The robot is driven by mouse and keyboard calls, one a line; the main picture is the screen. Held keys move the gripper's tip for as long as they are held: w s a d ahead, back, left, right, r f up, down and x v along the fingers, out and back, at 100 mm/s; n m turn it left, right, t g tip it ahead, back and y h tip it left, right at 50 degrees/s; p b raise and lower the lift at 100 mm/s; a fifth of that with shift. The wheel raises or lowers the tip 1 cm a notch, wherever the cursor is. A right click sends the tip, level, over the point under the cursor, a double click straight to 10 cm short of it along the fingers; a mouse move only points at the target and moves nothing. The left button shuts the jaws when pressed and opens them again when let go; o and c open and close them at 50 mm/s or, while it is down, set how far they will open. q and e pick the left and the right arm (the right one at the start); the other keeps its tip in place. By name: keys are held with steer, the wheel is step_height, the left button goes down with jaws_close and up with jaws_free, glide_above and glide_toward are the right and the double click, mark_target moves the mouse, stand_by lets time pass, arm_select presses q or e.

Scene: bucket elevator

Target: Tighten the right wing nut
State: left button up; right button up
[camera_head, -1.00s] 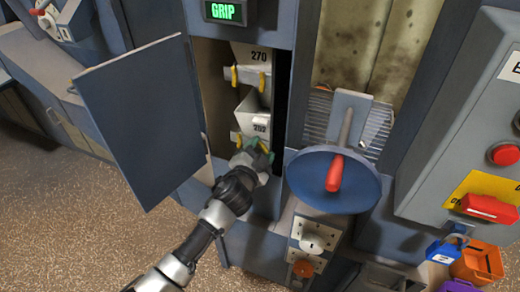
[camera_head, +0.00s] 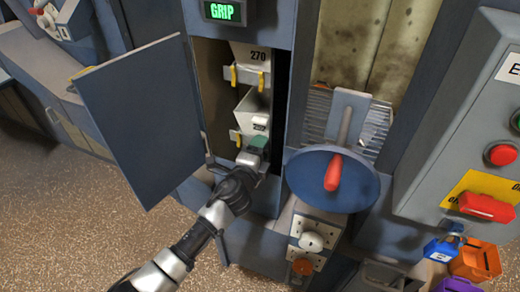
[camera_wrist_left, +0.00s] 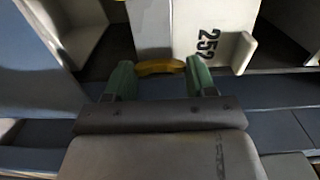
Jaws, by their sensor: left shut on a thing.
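The lower white bucket (camera_head: 253,106), marked 252, hangs inside the open cabinet. Its left yellow wing nut (camera_head: 235,138) shows to the left of my left gripper (camera_head: 258,146). The right wing nut is hidden behind that gripper in the head view. In the left wrist view, the yellow right wing nut (camera_wrist_left: 160,67) lies between the green fingers of my left gripper (camera_wrist_left: 161,76), which is shut on it. The number 252 on the bucket (camera_wrist_left: 225,22) shows right of the nut. My right gripper is not in view.
The blue cabinet door (camera_head: 142,118) stands open at the left. An upper bucket (camera_head: 252,54), marked 270, has two yellow wing nuts. A blue handwheel (camera_head: 310,180) with a red handle is close on the right. A green GRIP display (camera_head: 222,12) is above.

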arm_select(q)
steer(key=shift+f, duration=0.1)
stand_by(0.3)
steer(key=o, duration=0.9)
steer(key=shift+s, duration=0.1)
steer(key=shift+m, duration=0.3)
steer(key=v, duration=1)
steer(key=shift+s+a, duration=0.15)
steer(key=shift+s, duration=0.2)
